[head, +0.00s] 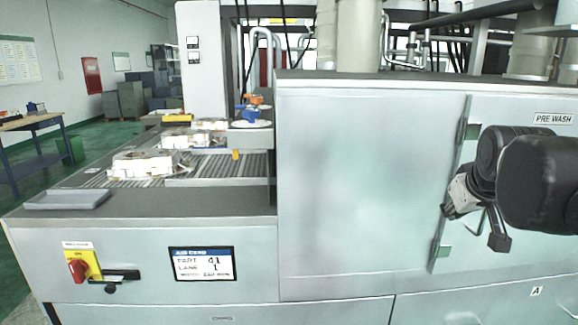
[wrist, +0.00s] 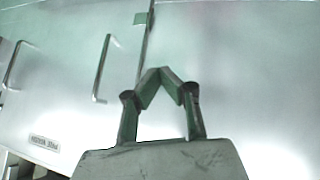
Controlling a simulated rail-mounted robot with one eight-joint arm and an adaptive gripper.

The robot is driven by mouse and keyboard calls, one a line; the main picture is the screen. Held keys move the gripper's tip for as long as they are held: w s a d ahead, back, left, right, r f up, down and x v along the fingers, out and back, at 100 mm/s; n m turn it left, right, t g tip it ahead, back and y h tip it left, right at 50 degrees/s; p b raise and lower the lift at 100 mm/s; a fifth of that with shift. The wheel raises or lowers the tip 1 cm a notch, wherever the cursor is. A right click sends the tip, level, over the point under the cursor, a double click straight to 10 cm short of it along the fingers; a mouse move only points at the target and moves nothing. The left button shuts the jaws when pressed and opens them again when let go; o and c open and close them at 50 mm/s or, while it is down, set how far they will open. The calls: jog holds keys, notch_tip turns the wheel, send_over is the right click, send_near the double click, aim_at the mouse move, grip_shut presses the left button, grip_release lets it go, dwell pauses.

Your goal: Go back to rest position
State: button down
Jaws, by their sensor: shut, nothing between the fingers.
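My gripper (head: 466,196) hangs at the right of the head view, in front of the metal cabinet front (head: 365,190) by the PRE WASH label. In the wrist view my gripper (wrist: 161,74) has its two fingers bent inward with the tips together. Nothing is between them. Part of the gripper is hidden behind my dark arm links in the head view. The wrist view shows the pale cabinet panels behind the fingers, with door handles (wrist: 102,68) at the left.
Pale castings (head: 142,164) sit on the roller conveyor (head: 225,167) at the left, well away from my gripper. A grey tray (head: 67,199) lies on the front ledge. A red switch (head: 78,269) and a display (head: 202,263) are on the front panel. A workbench (head: 35,122) stands far left.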

jog(key=s+a+f+g+y, duration=0.1)
jog(key=s+a+f+y, duration=0.1)
jog(key=s+a+f, duration=1.1)
jog(key=s+a, duration=0.1)
jog(key=s, duration=0.2)
jog(key=shift+s+a+f+m+y, duration=0.15)
jog(key=shift+a+f+m+y, duration=0.15)
jog(key=shift+a, duration=0.05)
